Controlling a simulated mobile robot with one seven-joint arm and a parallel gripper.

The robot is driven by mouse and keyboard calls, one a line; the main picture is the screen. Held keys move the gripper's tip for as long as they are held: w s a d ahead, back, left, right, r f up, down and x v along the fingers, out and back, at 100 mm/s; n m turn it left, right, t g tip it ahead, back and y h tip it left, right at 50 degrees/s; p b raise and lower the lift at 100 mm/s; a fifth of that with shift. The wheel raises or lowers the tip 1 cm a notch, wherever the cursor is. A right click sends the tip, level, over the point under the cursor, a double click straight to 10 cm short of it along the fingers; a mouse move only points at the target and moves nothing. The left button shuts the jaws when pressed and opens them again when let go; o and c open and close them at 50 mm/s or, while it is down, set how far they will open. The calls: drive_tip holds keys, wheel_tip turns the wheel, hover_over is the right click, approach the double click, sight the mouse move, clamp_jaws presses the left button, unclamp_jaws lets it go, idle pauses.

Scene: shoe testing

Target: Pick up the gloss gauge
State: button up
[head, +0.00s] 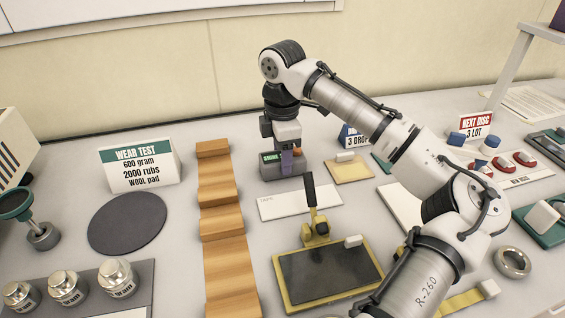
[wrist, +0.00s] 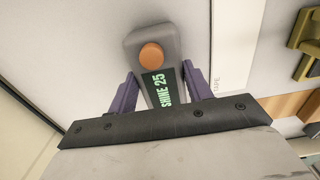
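The gloss gauge (head: 283,170) is a grey block with a green-lit display and an orange button. It stands on the table at the back, right of the wooden strip. In the wrist view the gauge (wrist: 160,65) lies between the two purple fingers, and its display reads "SHINE 25". My gripper (head: 289,160) points down over it, with one finger showing against its near side. In the wrist view my gripper (wrist: 160,82) has a finger on each side of the gauge, both very close to it. I cannot tell whether they press on it.
A stepped wooden strip (head: 222,230) lies to the left of the gauge. A white tape card (head: 299,202) lies just in front of it. A tan pad (head: 348,172) and a blue sign (head: 351,137) are to its right. A yellow-framed board (head: 325,276) lies nearer.

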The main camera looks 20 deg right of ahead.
drive_tip(key=c, duration=0.5)
drive_tip(key=shift+c, duration=0.2)
drive_tip(key=shift+r, duration=0.15)
